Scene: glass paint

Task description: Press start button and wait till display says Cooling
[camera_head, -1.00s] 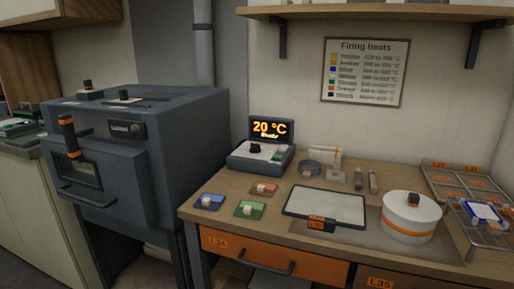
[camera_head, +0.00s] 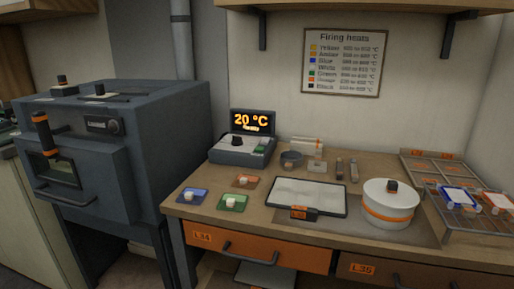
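The control box (camera_head: 228,156) stands at the back left of the bench. Its display (camera_head: 252,122) is lit with orange text reading 20 °C, with a smaller line below that looks like "Ready". A dark knob (camera_head: 238,141) sits on the sloped panel. A small green button (camera_head: 261,149) is at the panel's right; its label is too small to read. The blue-grey kiln (camera_head: 150,135) stands left of the bench, its front door closed. Neither of my grippers is in view.
Blue (camera_head: 188,196), orange (camera_head: 246,181) and green (camera_head: 233,202) tiles lie in front of the control box. A white tray (camera_head: 307,195), a round white pot (camera_head: 390,202) and a wire rack (camera_head: 455,215) fill the right. A shelf (camera_head: 350,6) hangs above.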

